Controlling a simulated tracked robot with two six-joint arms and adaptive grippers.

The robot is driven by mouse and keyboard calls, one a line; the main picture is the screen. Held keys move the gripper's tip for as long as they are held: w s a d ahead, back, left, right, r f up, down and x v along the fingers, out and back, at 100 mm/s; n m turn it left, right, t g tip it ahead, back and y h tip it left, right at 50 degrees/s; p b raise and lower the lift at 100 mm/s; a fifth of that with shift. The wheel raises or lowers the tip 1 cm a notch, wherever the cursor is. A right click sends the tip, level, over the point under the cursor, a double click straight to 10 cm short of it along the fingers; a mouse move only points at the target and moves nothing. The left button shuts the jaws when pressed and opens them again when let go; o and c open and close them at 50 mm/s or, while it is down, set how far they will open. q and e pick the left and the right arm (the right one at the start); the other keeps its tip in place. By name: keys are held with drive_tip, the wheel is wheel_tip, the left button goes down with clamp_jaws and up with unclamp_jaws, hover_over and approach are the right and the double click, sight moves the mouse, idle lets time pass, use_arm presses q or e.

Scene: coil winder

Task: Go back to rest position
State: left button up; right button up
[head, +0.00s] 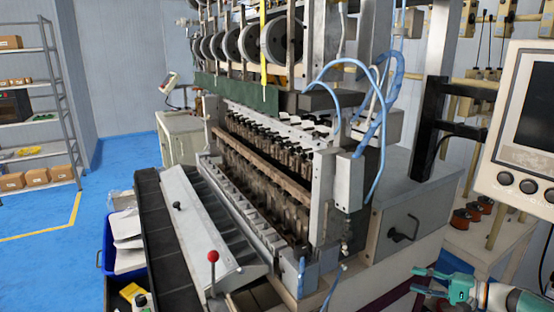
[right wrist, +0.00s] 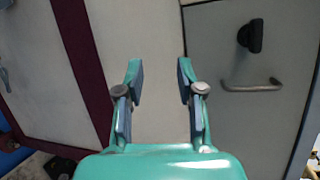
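My right gripper (head: 436,281) is at the lower right of the head view, beside the right end of the coil winder (head: 270,170). In the right wrist view my right gripper (right wrist: 158,75) has its two teal fingers spread apart, with nothing between them. It faces the machine's pale and grey lower panels and does not visibly touch them. My left gripper is in neither view.
A monitor (head: 528,120) stands at the right edge. The grey panel has a bar handle (right wrist: 252,86) and a black knob (right wrist: 251,36). A blue bin (head: 125,250) is left of the winder; a shelf (head: 40,110) stands farther left. Blue floor (head: 110,170) between them is clear.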

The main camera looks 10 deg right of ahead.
drive_tip(key=s+a+f+g+h, duration=0.2)
drive_tip(key=s+a+f+g, duration=0.25)
drive_tip(key=a+f, duration=0.6)
drive_tip(key=s+a+f+g+h, duration=0.2)
drive_tip(key=s+a+f+g, duration=0.35)
drive_tip(key=f, duration=0.85)
drive_tip(key=s+a+f+n+h, duration=0.1)
drive_tip(key=s+a+n, duration=0.3)
drive_tip(key=s+a, duration=0.4)
drive_tip(key=s+a+f+n+h, duration=0.2)
drive_tip(key=s+a+n, duration=0.3)
drive_tip(key=s, duration=0.8)
drive_tip(key=a, duration=0.3)
drive_tip(key=shift+s+a+f, duration=0.15)
drive_tip(key=shift+a+f, duration=0.2)
drive_tip(key=shift+a, duration=0.05)
drive_tip(key=shift+c, duration=0.4)
